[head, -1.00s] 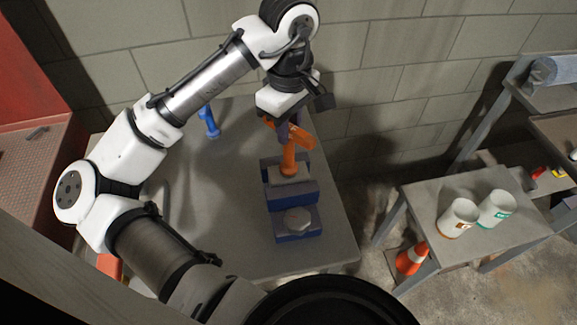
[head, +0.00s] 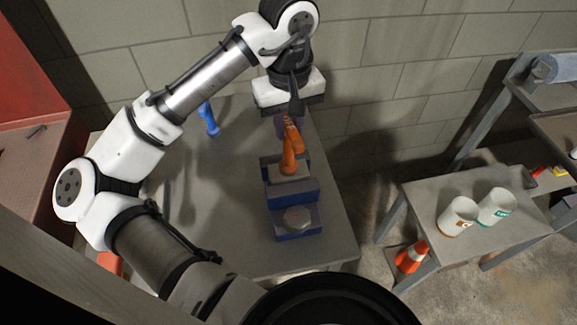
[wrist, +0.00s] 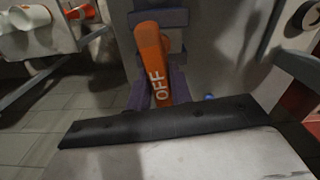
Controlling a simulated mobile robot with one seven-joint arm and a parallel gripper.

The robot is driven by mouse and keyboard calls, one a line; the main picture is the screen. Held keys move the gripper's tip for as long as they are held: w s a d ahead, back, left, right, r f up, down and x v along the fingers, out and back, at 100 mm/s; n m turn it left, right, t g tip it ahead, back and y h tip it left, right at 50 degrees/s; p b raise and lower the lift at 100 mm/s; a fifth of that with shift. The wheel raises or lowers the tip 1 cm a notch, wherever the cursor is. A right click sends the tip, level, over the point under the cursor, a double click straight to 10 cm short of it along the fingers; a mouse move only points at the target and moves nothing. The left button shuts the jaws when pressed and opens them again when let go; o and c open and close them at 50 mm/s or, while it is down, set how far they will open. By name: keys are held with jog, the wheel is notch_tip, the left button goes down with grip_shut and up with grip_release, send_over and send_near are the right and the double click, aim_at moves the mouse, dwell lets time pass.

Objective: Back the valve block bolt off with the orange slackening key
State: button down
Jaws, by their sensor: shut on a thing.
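The orange key (head: 291,150) stands on the rear block of a blue fixture (head: 290,192) on the grey table. Its lower end meets the block's pale top; the bolt under it is hidden. In the wrist view the key (wrist: 153,52) shows its handle with white "OFF" lettering. My gripper (head: 288,126) is shut on the key's upper part from above. Its purple fingers flank the handle in the wrist view (wrist: 158,88). The front block carries an uncovered round grey cap (head: 297,218).
A blue tool (head: 209,120) stands on the table left of my gripper. A side table (head: 470,190) at right holds two white cups (head: 477,212), with an orange cone (head: 412,256) below it. The block wall rises close behind my gripper.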

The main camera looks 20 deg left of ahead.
jog(key=m, duration=0.6)
jog(key=shift+r, duration=0.1)
jog(key=m, duration=0.4)
jog(key=shift+m, duration=0.4)
jog(key=n, duration=0.4)
jog(key=shift+n, duration=0.3)
jog(key=n, duration=0.3)
jog(key=shift+n, duration=0.3)
jog(key=n, duration=0.4)
jog(key=shift+n, duration=0.3)
jog(key=n, duration=0.4)
